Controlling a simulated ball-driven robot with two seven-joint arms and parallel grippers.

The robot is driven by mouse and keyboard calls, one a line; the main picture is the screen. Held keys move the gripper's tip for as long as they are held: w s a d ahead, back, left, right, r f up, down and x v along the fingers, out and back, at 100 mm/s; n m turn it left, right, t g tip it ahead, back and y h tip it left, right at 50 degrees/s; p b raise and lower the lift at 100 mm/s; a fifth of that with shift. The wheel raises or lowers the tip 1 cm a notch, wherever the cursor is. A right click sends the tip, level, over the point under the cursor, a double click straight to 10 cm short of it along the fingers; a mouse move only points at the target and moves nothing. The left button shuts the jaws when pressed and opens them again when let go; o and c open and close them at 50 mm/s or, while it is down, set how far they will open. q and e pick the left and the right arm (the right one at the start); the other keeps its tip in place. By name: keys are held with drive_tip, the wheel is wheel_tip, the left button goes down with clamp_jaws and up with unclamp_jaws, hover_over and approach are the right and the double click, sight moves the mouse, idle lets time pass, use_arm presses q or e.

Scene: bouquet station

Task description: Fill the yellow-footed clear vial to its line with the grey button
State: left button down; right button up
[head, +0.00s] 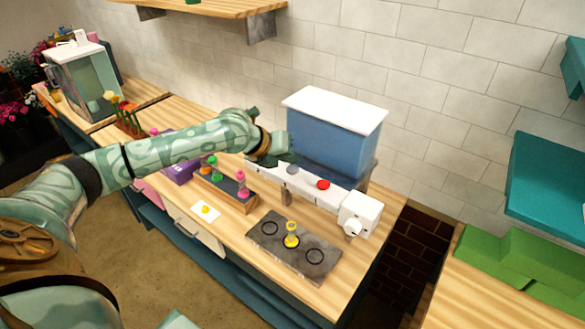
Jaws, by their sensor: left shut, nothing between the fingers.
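The yellow-footed vial (291,236) stands upright at the middle ring of a dark stone slab (280,258). Its clear part is too small to show a line or a liquid level. The grey button (293,169) is on the white dispenser bar (305,187), left of a red button (323,184). My left gripper (286,158) is shut and empty at the bar's left part, just up and left of the grey button. I cannot tell whether it touches the bar. It hides the bar's far left buttons, if any. My right gripper is out of view.
A blue tank (330,140) with a white lid stands behind the bar. A white box with a knob (353,228) is at the bar's right end. A wooden rack (225,190) with coloured vials stands left of the slab. A small white card (205,211) lies in front.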

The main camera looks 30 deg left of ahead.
sight(289, 170)
use_arm(q)
drive_tip(key=shift+f, duration=0.15)
idle(0.7)
drive_tip(key=shift+f, duration=0.25)
drive_tip(key=shift+f, duration=0.65)
idle(0.6)
drive_tip(key=shift+r, duration=0.1)
drive_tip(key=shift+r+p, duration=0.9)
drive_tip(key=shift+r, duration=0.1)
wheel_tip(289, 170, up, 5)
drive_tip(key=p, duration=0.5)
drive_tip(key=shift+f, duration=0.1)
idle(2.6)
